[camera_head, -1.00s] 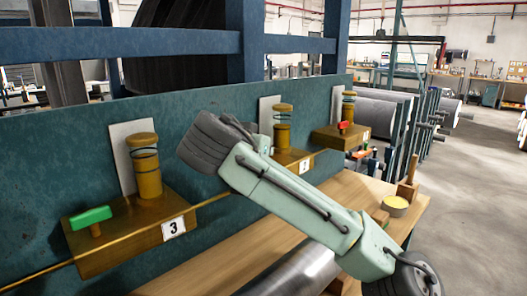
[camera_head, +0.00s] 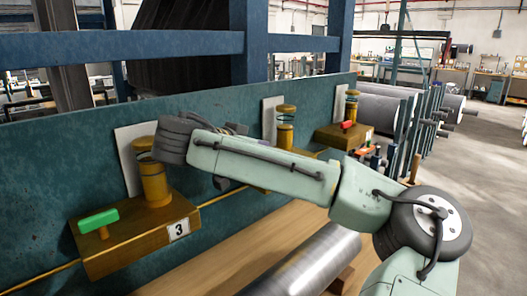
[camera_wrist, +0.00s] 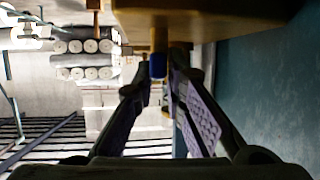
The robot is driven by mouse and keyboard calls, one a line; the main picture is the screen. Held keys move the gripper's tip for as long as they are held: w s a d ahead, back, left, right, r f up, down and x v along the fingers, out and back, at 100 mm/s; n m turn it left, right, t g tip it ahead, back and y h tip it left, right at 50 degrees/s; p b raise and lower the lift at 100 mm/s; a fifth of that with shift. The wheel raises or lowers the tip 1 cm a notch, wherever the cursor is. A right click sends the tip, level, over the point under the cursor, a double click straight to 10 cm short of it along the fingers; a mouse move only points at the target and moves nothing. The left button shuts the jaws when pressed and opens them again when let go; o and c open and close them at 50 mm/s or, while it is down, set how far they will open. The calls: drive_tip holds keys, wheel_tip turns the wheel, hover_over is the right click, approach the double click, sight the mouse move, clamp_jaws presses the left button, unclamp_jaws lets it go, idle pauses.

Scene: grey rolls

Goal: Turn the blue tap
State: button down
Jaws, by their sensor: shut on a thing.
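The blue tap (camera_wrist: 158,66) shows at the upper middle of the wrist view, a small blue handle on a brown stem against a brass block (camera_wrist: 215,18). My gripper (camera_wrist: 161,72) has one finger on each side of it and is shut on it. The fingers hide part of their contact with the handle. In the head view my arm reaches left across the middle valve block and hides the blue tap and most of my gripper.
The green tap (camera_head: 98,221) is on block 3 (camera_head: 135,235) at the left. The red tap (camera_head: 347,125) is on the far block (camera_head: 343,137). A teal wall (camera_head: 60,165) stands behind them. A grey roll (camera_head: 305,262) lies below my arm.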

drive_tip(key=shift+d+f, duration=0.1)
drive_tip(key=c, duration=1.7)
unclamp_jaws()
drive_tip(key=shift+o, duration=0.2)
drive_tip(key=v, duration=0.7)
drive_tip(key=shift+s, duration=0.2)
drive_tip(key=shift+o, duration=0.6)
